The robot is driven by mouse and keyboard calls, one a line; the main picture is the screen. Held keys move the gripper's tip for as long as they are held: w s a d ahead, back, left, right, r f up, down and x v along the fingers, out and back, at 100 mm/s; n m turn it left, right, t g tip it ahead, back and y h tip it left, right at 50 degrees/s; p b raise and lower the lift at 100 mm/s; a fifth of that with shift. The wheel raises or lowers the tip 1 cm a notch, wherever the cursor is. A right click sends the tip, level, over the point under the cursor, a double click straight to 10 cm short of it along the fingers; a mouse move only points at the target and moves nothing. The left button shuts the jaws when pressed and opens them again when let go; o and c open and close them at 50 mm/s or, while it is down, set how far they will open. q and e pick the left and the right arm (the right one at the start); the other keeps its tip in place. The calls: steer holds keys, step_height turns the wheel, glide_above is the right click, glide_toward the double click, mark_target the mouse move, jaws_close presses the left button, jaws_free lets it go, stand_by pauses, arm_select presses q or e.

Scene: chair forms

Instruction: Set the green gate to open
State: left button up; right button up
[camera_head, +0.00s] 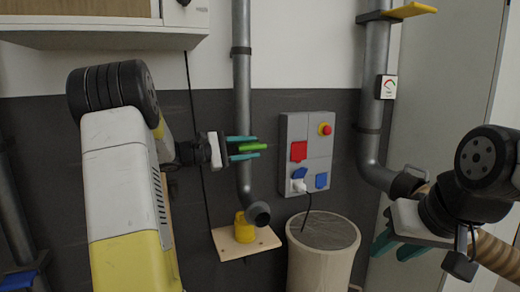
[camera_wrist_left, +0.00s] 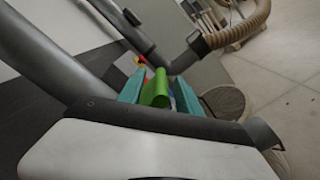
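The green gate handle (camera_head: 251,147) is a short bright green bar beside the grey vertical pipe (camera_head: 242,90) in the head view. My left gripper (camera_head: 244,148) has its two teal fingers above and below the bar. In the left wrist view the green handle (camera_wrist_left: 156,92) lies between the fingers (camera_wrist_left: 158,90), with narrow gaps that look clear of it. Contact cannot be made out for sure. The rest of the gate is hidden. My right gripper (camera_head: 398,245) is open and empty at the lower right.
A grey panel (camera_head: 293,128) with red and blue covers and a red button is on the wall. Below are a yellow item (camera_head: 244,229) on a wooden shelf (camera_head: 228,248) and a bin (camera_head: 322,262). Another pipe (camera_head: 374,110) with a yellow lever (camera_head: 408,11) stands right.

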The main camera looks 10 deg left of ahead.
arm_select(q)
jaws_close()
steer(key=shift+s+f, duration=0.1)
stand_by(1.2)
